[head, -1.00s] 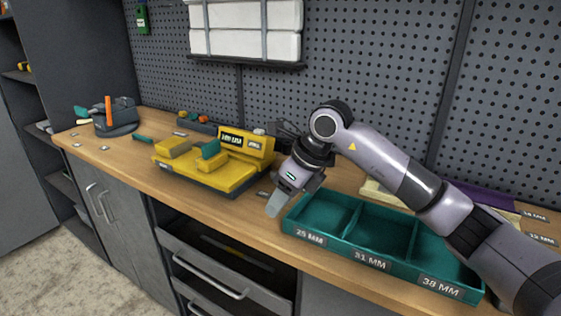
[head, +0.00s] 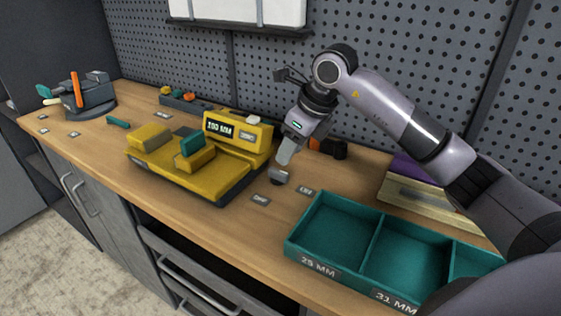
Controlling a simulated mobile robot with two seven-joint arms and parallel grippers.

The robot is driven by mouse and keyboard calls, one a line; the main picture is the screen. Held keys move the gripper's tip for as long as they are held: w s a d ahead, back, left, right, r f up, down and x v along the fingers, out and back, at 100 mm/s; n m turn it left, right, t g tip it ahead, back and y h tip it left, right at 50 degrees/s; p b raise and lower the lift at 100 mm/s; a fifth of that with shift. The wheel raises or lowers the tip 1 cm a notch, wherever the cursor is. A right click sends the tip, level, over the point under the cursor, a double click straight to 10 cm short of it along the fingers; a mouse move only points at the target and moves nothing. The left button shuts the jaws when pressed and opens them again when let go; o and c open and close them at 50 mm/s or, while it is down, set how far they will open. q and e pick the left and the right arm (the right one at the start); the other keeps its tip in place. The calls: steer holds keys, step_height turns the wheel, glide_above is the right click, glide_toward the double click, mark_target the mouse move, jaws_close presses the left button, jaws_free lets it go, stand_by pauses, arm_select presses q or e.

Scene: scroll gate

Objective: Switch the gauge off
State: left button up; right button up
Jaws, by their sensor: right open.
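The yellow gauge (head: 195,180) stands on the workbench left of centre. Its raised back housing has a lit display (head: 219,128) that seems to read 100 MM, and a small label plate beside it. A small pale button-like part (head: 253,120) sits on top of that housing. A teal slider-like block (head: 192,145) sits on the yellow bed. My right gripper (head: 282,167) is open and empty, pointing down just right of the gauge's housing, apart from it as far as I can tell. My left gripper is out of view.
A teal tray (head: 372,221) with compartments marked 25 MM and 31 MM stands at the front right. Small label plates (head: 261,199) lie between it and the gauge. A dark grey device with an orange handle (head: 76,89) stands at far left. The pegboard (head: 400,50) closes the back.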

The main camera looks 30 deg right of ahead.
mark_target(280, 171)
steer(key=x, duration=0.7)
steer(key=shift+s+a+p, duration=0.1)
steer(key=shift+s+p, duration=0.05)
steer(key=shift+p, duration=0.15)
steer(key=shift+c, duration=0.3)
jaws_close()
